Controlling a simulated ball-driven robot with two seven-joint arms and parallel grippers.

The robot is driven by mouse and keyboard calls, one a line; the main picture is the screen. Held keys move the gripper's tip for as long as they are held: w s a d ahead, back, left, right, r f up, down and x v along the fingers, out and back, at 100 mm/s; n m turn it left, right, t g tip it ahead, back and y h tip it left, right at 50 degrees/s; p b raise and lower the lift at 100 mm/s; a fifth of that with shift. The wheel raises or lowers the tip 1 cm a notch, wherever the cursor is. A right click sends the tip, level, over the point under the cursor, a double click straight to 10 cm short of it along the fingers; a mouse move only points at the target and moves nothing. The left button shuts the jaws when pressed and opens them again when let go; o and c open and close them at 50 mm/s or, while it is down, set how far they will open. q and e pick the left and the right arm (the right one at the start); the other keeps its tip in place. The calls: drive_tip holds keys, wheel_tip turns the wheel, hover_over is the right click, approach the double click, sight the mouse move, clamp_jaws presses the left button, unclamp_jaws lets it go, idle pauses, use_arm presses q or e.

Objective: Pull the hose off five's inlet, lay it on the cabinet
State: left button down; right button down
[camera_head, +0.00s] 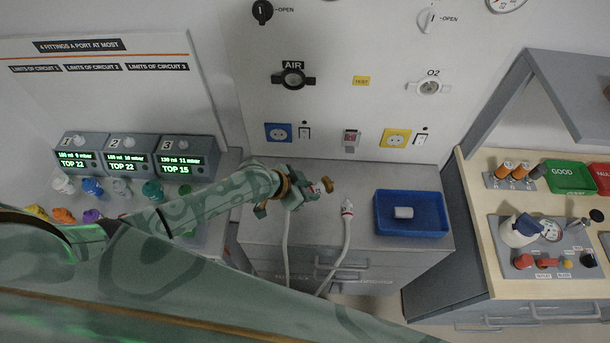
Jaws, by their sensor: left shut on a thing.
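My left gripper (300,191) is above the grey cabinet top (315,232), near its back. It is shut on a hose end with red and white parts, partly covered by the fingers. A white hose (287,238) runs down from the gripper over the cabinet's front. A small brass-coloured piece (327,184) shows just beyond the fingertips; I cannot tell whether it touches the held end. A second white hose (346,232) with a red-banded end lies on the cabinet to the right and droops over the front edge. Five and its inlet are not visible. My right gripper is not in view.
A blue tray (412,233) holding a white cylinder (403,212) stands on the cabinet's right. Ventilators 1 (78,152), 2 (130,156) and 3 (188,157) stand left, with coloured fittings before them. A wooden-topped bench (478,170) is right. Bare cabinet top lies between hoses and tray.

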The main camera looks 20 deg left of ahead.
use_arm(q)
drive_tip(key=shift+w+a, duration=0.25)
drive_tip(key=shift+a, duration=0.1)
drive_tip(key=shift+f+b, duration=0.9)
drive_tip(key=shift+f, duration=0.05)
wheel_tip(320, 180, down, 4)
drive_tip(key=b, duration=0.3)
drive_tip(key=shift+r+b, duration=0.1)
drive_tip(key=shift+b, duration=0.2)
drive_tip(key=shift+f+b, duration=0.75)
drive_tip(key=c, duration=1)
unclamp_jaws()
drive_tip(key=shift+c, duration=0.2)
drive_tip(key=shift+s, duration=0.1)
